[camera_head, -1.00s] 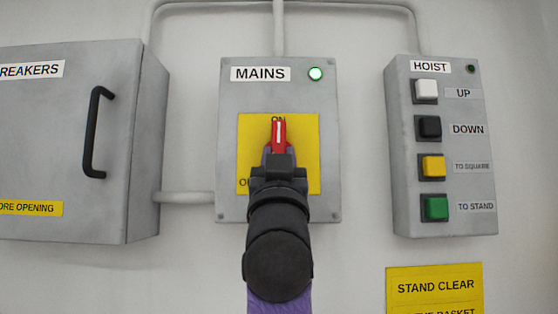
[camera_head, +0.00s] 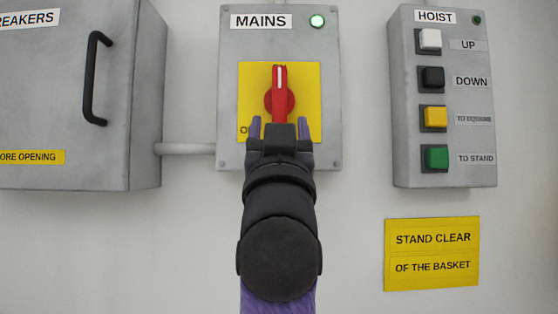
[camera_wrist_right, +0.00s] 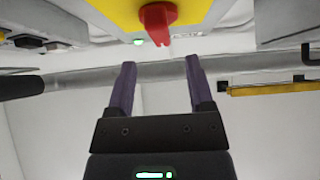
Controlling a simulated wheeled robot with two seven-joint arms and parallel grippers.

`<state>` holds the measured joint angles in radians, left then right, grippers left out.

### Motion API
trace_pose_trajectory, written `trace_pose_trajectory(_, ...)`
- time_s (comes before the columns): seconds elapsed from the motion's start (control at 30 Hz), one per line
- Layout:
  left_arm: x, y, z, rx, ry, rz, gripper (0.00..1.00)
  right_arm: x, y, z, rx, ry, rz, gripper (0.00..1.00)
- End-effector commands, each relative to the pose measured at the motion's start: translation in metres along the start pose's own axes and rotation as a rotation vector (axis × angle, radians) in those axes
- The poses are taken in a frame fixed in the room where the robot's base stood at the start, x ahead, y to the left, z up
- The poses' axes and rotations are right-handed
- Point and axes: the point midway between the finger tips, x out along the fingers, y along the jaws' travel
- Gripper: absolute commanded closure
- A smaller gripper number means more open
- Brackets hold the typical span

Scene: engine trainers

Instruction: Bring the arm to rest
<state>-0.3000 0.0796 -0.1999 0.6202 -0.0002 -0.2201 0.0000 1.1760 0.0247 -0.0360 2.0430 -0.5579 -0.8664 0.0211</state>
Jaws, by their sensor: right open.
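My right gripper (camera_head: 279,128) is open and empty in the head view, just below the red rotary switch (camera_head: 279,98) on the mains box (camera_head: 230,80). The switch handle points straight up on its yellow plate (camera_head: 307,85), and the box's green lamp (camera_head: 317,21) is lit. In the right wrist view the two purple fingers (camera_wrist_right: 158,80) stand apart with nothing between them. The red switch (camera_wrist_right: 157,18) is beyond them at the top, clear of the fingers. My left gripper is in neither view.
The breakers cabinet (camera_head: 50,100) with a black handle (camera_head: 91,78) is on the left. The hoist box (camera_head: 405,150) with several push buttons is on the right. A yellow sign (camera_head: 432,254) is on the wall below it. The wall at lower left is bare.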

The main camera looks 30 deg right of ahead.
Motion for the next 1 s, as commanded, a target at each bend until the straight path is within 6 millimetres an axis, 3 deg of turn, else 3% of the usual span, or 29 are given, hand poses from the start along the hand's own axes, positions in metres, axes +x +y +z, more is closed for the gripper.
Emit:
trace_pose_trajectory(0.03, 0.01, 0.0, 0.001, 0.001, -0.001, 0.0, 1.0, -0.015, 0.0, 0.004, 0.004, 0.001, -0.001, 0.32)
trace_pose_trajectory(0.2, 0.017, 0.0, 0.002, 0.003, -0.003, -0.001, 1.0, -0.036, 0.0, 0.001, 0.003, 0.001, -0.001, 0.32)
trace_pose_trajectory(0.7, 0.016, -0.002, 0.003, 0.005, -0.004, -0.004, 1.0, -0.039, -0.002, 0.006, -0.003, -0.016, -0.009, 0.32)
trace_pose_trajectory(0.77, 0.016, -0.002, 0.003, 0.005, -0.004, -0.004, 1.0, -0.045, -0.009, 0.028, -0.013, -0.073, -0.039, 0.32)
trace_pose_trajectory(0.87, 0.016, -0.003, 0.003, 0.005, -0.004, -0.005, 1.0, -0.076, -0.031, 0.102, -0.047, -0.278, -0.147, 0.32)
trace_pose_trajectory(0.9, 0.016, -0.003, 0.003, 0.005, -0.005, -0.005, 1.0, -0.099, -0.039, 0.138, -0.064, -0.387, -0.202, 0.32)
trace_pose_trajectory(0.97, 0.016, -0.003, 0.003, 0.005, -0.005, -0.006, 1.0, -0.139, -0.048, 0.189, -0.088, -0.556, -0.283, 0.32)
trace_pose_trajectory(1.0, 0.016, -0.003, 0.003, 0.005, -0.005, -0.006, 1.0, -0.17, -0.051, 0.219, -0.105, -0.67, -0.336, 0.32)
